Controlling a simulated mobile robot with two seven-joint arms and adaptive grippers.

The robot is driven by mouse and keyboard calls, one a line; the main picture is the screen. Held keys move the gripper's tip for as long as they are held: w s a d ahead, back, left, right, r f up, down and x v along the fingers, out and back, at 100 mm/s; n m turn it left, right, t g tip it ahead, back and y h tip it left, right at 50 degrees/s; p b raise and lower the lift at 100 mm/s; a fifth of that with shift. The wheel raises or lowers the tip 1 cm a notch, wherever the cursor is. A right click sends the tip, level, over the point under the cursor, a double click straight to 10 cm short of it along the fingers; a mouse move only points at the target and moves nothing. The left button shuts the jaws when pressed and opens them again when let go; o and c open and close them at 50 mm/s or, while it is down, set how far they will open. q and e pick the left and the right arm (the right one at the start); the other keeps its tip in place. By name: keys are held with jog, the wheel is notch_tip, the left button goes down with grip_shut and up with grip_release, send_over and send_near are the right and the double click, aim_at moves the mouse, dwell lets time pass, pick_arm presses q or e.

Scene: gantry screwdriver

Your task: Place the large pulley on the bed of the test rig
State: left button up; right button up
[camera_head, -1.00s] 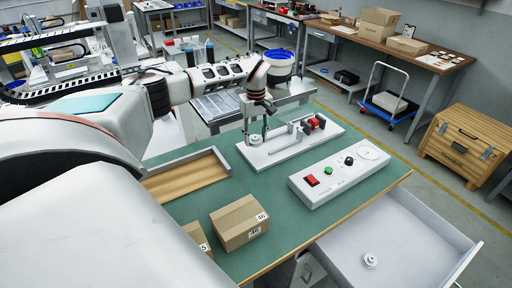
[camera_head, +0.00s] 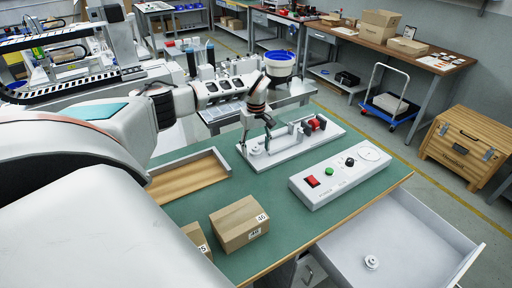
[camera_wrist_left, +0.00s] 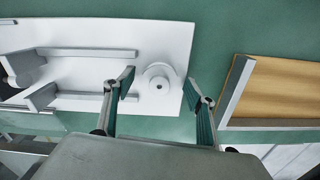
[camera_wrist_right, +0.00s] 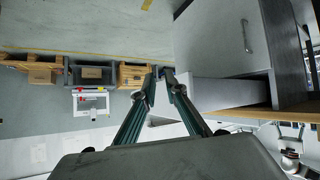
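The large pulley (camera_wrist_left: 160,78) is a pale round disc with a raised hub and dark centre hole. It sits at the left end of the white bed of the test rig (camera_head: 323,138), apart from the rails. My left gripper (camera_wrist_left: 160,82) is open and points down over it, with one finger on each side and a gap between pulley and fingers. In the head view my left gripper (camera_head: 257,147) stands low at the bed and partly hides the pulley. My right gripper (camera_wrist_right: 161,73) is away from the bench, its fingertips close together and empty.
A control box (camera_head: 335,176) with red and green buttons stands in front of the rig. A small white pulley (camera_head: 371,262) lies in the open drawer (camera_head: 410,240). A wooden-bottomed tray (camera_head: 190,178) and cardboard boxes (camera_head: 240,222) stand on the green bench.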

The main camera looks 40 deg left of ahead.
aim_at(256, 148)
pick_arm(q)
notch_tip(256, 148, up, 12)
jog(key=p, duration=0.1)
jog(key=shift+r, duration=0.15)
dwell(0.5)
dwell(0.4)
